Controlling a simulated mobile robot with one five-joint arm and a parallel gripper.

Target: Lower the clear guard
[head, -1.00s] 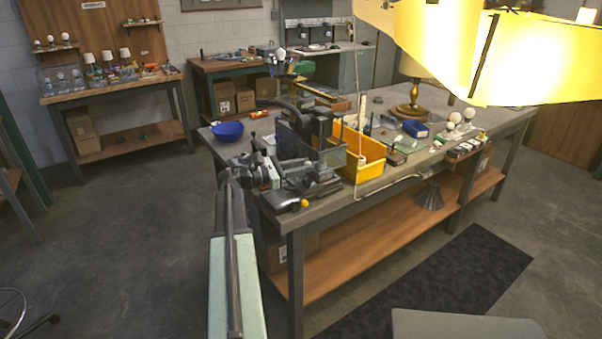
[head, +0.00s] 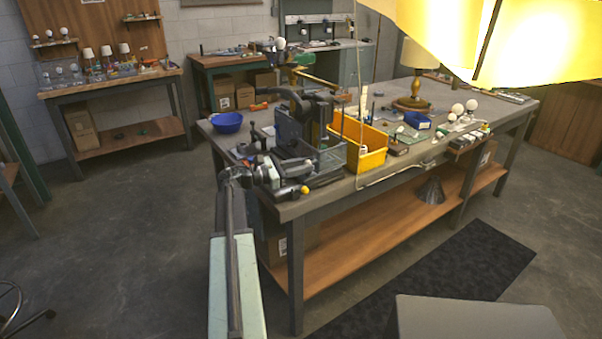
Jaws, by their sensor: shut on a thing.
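The machine (head: 316,118) with a dark upright body stands at the near left end of the bench. Its clear guard (head: 333,158) is a see-through, grey-tinted panel low on the machine's front right side, beside the yellow bin. My arm reaches in from below, and my gripper (head: 304,165) is at the guard's near left edge, shut on it. The fingertips are small and dark against the machine, so the exact grip point is hard to make out. A yellow knob (head: 305,189) shows at the front of the machine's base.
A yellow bin (head: 372,158) stands just right of the machine. A blue bowl (head: 227,122) is to its left. A brass lamp (head: 411,100), bulbs (head: 465,108) and small parts lie farther right. A large glowing yellow shade (head: 540,40) fills the upper right.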

